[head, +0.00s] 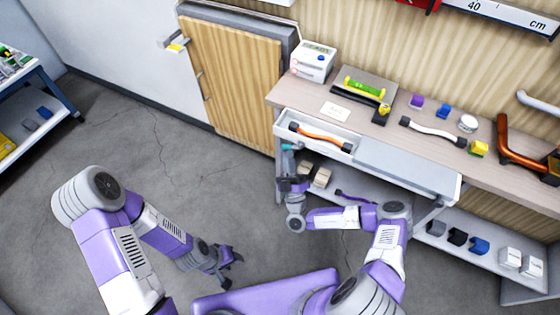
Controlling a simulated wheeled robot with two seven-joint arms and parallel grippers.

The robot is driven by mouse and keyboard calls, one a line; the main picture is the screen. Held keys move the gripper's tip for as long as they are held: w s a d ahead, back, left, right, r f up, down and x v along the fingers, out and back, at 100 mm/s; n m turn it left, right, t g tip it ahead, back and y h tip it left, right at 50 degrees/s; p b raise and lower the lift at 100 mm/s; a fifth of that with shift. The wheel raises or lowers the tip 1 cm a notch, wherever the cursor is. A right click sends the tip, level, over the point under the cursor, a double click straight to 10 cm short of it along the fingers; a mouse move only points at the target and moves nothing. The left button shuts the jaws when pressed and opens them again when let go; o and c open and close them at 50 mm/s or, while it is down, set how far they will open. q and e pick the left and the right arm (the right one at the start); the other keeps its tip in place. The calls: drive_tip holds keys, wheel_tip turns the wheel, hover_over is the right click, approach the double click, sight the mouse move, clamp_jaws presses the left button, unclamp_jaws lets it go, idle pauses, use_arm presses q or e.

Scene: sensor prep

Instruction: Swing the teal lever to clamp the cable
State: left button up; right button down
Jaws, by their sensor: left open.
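A small teal piece (290,147), which looks like the teal lever, shows just below the front left of the open white drawer (282,129). Its pivot and exact position are too small to tell. An orange cable (319,136) with black ends lies in the drawer. A white cable (432,130) with black ends lies on the desk; I cannot tell which cable the lever clamps. My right gripper (291,172) points up just below the teal piece; its fingers are too dark and small to read, and contact is unclear. My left gripper (231,269) is open and empty, low over the floor.
The desk (392,138) holds a white box device (313,62), a dark plate with a green level (364,88), and small coloured blocks. A lower shelf (440,237) holds several blocks. A wooden cabinet door (232,83) stands left. The floor left of the desk is clear.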

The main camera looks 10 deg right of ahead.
drive_tip(key=shift+w+a+r, duration=0.15)
drive_tip(key=shift+w, duration=0.05)
drive_tip(key=s+a+f+b, duration=0.1)
drive_tip(key=s+a+f, duration=0.1)
drive_tip(key=s+f, duration=0.6)
wheel_tip(320, 180, down, 3)
drive_tip(key=shift+a+f+b, duration=0.1)
drive_tip(key=shift+a+b, duration=0.2)
idle(0.4)
